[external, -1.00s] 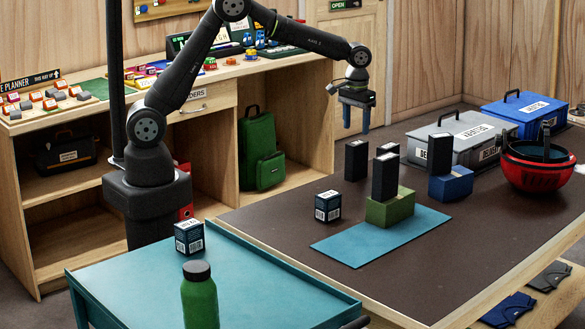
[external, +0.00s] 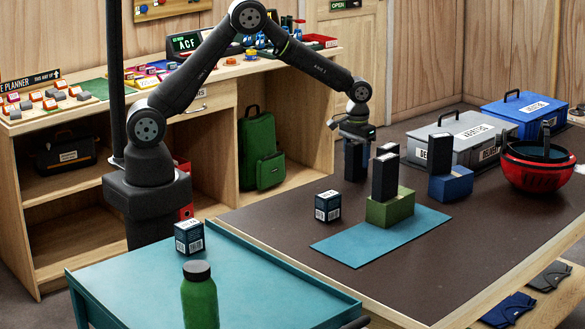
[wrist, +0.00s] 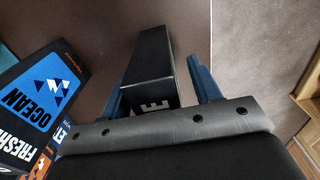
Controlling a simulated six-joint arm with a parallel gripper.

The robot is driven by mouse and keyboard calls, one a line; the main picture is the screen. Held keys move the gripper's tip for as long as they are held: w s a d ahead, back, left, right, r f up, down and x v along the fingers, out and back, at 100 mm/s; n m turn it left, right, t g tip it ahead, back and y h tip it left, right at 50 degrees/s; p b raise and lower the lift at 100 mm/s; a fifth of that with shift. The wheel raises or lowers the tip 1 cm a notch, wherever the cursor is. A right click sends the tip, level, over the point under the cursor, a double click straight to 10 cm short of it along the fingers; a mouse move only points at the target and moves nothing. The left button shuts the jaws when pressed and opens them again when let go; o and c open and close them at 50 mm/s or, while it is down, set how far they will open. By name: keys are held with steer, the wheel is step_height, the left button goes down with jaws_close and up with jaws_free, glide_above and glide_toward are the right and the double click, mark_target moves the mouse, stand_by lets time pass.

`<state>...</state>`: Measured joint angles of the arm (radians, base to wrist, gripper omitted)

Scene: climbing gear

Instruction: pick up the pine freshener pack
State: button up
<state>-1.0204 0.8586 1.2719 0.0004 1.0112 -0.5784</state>
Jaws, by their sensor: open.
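A tall dark box (external: 355,168) stands upright on the brown table, directly below my wrist. My gripper (external: 356,150) is open, with its blue fingers down at either side of this box's upper part. In the wrist view the box (wrist: 149,72) stands between the two fingers, and a gap shows on the right. Only a pale letter like an E shows on it, so I cannot read whether it is the pine freshener pack. Other tall dark packs stand in a green holder (external: 390,209) and a blue holder (external: 451,185).
An OCEAN freshener pack (wrist: 40,95) is close at the left in the wrist view. A small barcoded box (external: 327,206) and a blue mat (external: 345,246) lie nearer the front. A grey case (external: 463,140) and red bowl (external: 540,175) stand to the right.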

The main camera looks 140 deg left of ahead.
steer(key=c, duration=1.1)
steer(key=shift+r, duration=0.2)
